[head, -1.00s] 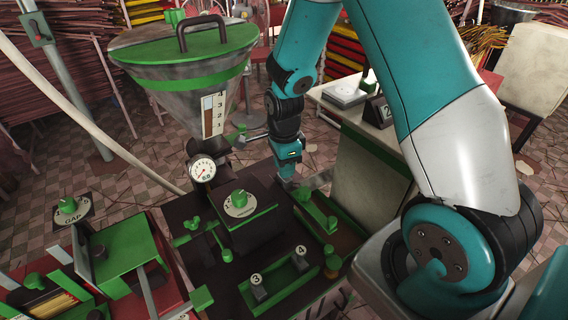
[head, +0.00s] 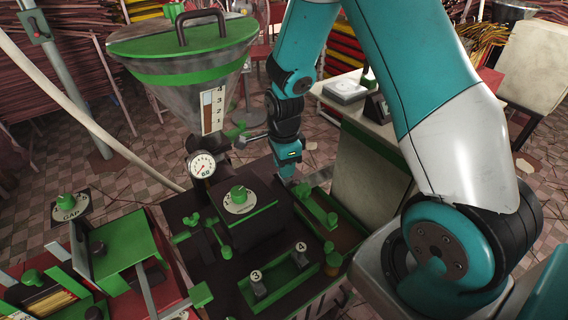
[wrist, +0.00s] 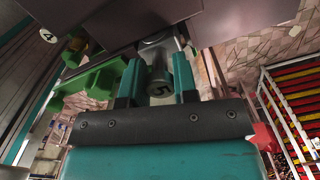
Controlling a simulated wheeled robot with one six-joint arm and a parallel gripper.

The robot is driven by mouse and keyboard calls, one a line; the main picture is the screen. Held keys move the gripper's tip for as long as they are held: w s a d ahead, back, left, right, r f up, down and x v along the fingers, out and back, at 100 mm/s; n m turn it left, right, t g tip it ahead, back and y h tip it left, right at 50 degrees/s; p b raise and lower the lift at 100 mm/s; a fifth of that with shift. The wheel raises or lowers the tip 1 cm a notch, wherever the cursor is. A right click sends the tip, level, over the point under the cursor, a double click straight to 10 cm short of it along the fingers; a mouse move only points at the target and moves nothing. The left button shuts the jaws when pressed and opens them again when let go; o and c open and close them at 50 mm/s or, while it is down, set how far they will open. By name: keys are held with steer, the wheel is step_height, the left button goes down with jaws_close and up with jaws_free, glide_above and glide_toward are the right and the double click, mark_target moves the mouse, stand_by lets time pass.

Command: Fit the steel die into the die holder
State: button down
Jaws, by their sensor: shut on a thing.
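My gripper (head: 290,176) hangs at the far right edge of the dark machine table in the head view. In the wrist view my gripper (wrist: 157,82) is shut on a grey steel die (wrist: 158,90) marked 5, held between the two teal fingers. The die's far end lies close to grey metal parts at the top of the view; I cannot tell whether it touches them. I cannot make out the die holder for certain in either view. In the head view the held die is too small to tell.
Blocks marked 3 (head: 258,283) and 4 (head: 300,256) stand in a green tray (head: 274,292). A pale cabinet (head: 372,180) stands to the right.

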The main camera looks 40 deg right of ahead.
steer(key=shift+f+b, duration=0.35)
steer(key=shift+f, duration=0.15)
steer(key=c, duration=0.8)
jaws_free()
step_height(320, 180, up, 12)
steer(key=shift+r+b, duration=0.1)
steer(key=shift+b, duration=0.55)
steer(key=s+a+r+n+y, duration=0.2)
steer(key=s+a+r+n, duration=0.3)
steer(key=n, duration=0.9)
steer(key=s+a+r+n+y, duration=0.2)
steer(key=s+a+r+n, duration=0.3)
steer(key=s+a+n, duration=0.7)
steer(key=s+n, duration=0.2)
steer(key=s, duration=0.2)
